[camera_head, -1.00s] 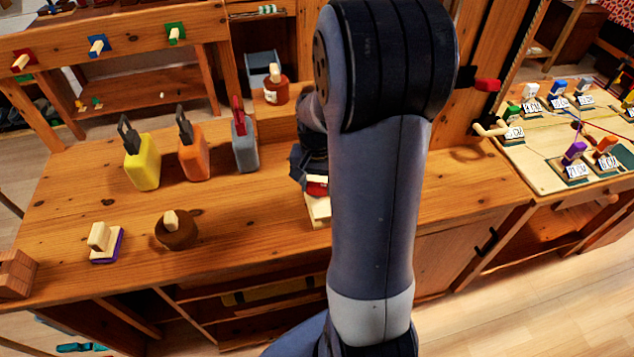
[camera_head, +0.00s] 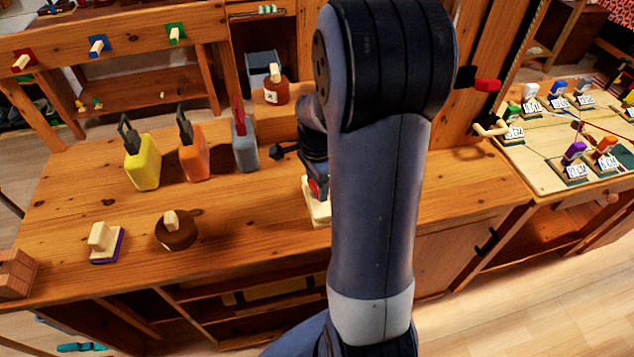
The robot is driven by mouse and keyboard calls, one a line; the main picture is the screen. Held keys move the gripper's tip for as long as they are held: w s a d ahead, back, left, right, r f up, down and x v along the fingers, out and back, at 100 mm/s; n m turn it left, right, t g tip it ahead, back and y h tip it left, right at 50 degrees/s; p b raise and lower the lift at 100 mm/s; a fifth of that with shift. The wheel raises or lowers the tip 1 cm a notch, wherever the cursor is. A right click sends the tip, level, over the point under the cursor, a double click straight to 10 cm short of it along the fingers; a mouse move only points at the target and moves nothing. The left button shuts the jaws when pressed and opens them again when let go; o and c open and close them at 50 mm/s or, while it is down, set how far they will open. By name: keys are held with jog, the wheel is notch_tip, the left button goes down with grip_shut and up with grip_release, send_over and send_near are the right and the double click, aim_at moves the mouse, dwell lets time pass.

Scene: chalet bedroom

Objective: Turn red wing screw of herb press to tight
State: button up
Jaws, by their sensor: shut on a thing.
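The herb press (camera_head: 317,212) has a pale wooden base on the bench, partly hidden behind my arm. Its red wing screw (camera_head: 314,188) shows as a small red patch above the base. My gripper (camera_head: 311,181) is at the screw, shut on it, and mostly hidden by my own arm. The fingertips and the screw's far side cannot be seen clearly.
Yellow (camera_head: 142,166), orange (camera_head: 193,154) and grey (camera_head: 244,146) bottles stand left of my gripper. A brown round object (camera_head: 177,233) and a pale block on a purple base (camera_head: 105,246) sit nearer the front. Open bench lies between them and the press.

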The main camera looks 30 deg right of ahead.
jog(key=shift+m, duration=1.2)
jog(key=shift+m, duration=0.3)
jog(key=o, duration=1)
notch_tip(320, 180, up, 11)
jog(key=shift+f, duration=0.1)
